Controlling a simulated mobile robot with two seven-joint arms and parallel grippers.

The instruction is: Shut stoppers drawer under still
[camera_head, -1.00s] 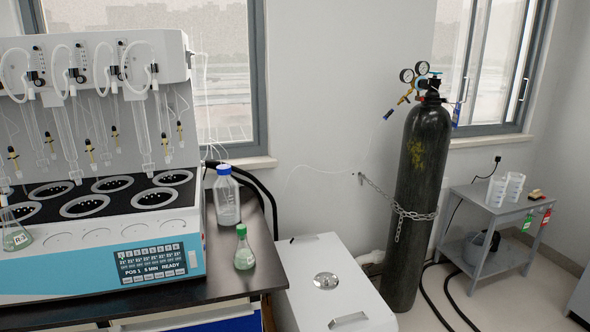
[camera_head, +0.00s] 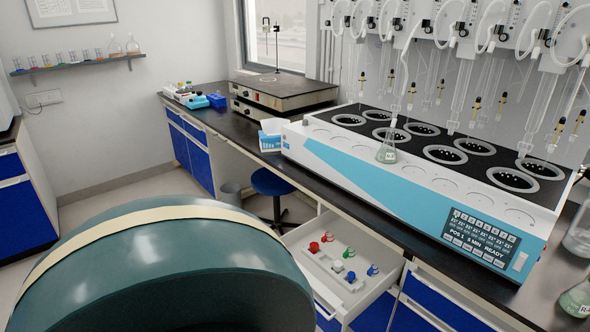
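The stoppers drawer (camera_head: 378,294) is pulled open below the bench, under the still (camera_head: 420,190). It is white inside. A white rack in it holds red, green, white and blue stoppers (camera_head: 337,266). The still is a long white and light-blue unit with round wells on top and a display reading READY. The drawer's front is partly hidden at the lower edge of the view. Neither of my grippers is in view.
A flask (camera_head: 387,147) stands at the still's front. The lower left of the view is blocked close up.

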